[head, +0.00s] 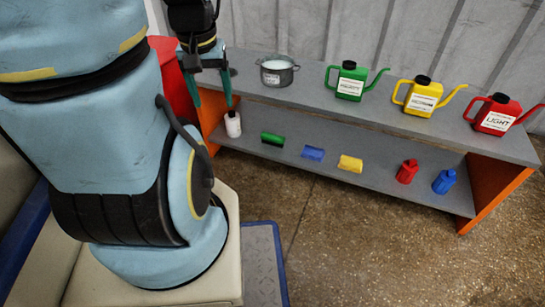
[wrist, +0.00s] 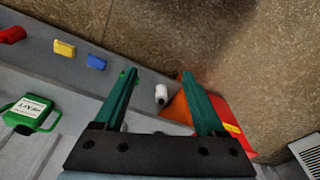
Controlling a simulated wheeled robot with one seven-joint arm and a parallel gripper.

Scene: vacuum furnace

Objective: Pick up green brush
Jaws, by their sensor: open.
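The green brush (head: 272,139) lies on the lower shelf of the grey rack, left of a blue brush (head: 313,153) and a yellow brush (head: 350,163). My gripper (head: 212,106) is open and empty, pointing down by the rack's left end. In the head view it is left of the green brush and higher, apart from it. In the wrist view my gripper (wrist: 159,74) shows both fingers spread. There the green brush is mostly hidden behind the left fingertip. A white bottle (wrist: 161,93) shows between the fingers.
The white bottle (head: 233,124) stands left of the green brush. A pot (head: 278,71) and green (head: 347,81), yellow (head: 422,95) and red (head: 495,115) cans stand on the upper shelf (head: 320,93), above the brushes. A red bin (head: 172,80) is at the left. Floor in front is clear.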

